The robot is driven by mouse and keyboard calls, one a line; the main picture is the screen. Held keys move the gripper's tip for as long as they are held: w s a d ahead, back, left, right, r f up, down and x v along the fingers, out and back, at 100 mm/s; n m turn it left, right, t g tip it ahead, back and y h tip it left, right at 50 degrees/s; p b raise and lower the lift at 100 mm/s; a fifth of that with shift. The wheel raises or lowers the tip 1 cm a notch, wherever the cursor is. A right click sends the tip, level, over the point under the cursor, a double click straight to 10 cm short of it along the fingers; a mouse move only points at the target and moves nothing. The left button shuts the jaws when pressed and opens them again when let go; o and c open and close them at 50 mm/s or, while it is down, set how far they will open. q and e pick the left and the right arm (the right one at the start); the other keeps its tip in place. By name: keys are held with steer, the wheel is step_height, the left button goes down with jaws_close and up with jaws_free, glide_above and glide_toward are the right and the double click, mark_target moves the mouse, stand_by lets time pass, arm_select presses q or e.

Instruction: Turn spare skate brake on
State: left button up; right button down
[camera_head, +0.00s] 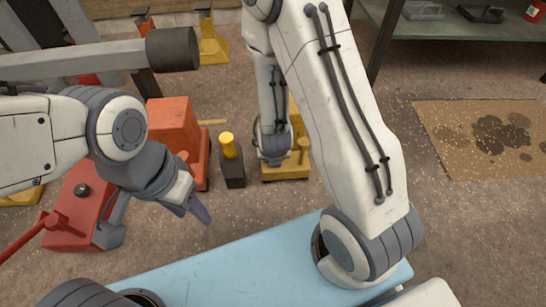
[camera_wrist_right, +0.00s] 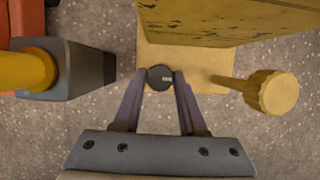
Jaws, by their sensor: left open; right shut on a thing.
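A yellow skate-like unit (camera_head: 285,172) stands on the floor beyond the blue surface, partly hidden by my right arm. In the right wrist view its yellow base plate (camera_wrist_right: 205,58) carries a dark round knob (camera_wrist_right: 160,73) with a small pale mark. A yellow knob on a stem (camera_wrist_right: 275,92) sticks out to the right. My right gripper (camera_wrist_right: 160,88) is shut on the dark knob, one finger at each side. In the head view its fingers are hidden. My left gripper (camera_head: 198,210) is open and empty, above the floor near the blue surface.
A dark block with a yellow cylinder (camera_head: 230,148) stands just left of the unit. Orange-red blocks (camera_head: 172,125) and a red unit (camera_head: 78,208) stand farther left. Another yellow unit (camera_head: 213,45) is behind. A stained brown mat (camera_head: 450,130) lies right, with open floor around it.

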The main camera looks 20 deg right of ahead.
steer(key=c, duration=0.7)
jaws_free()
steer(key=shift+c, duration=0.2)
steer(key=shift+r, duration=0.1)
steer(key=p+v, duration=1)
steer(key=p, duration=0.7)
steer(key=shift+r+p, duration=0.15)
steer(key=shift+p, duration=0.25)
steer(key=shift+s, duration=0.1)
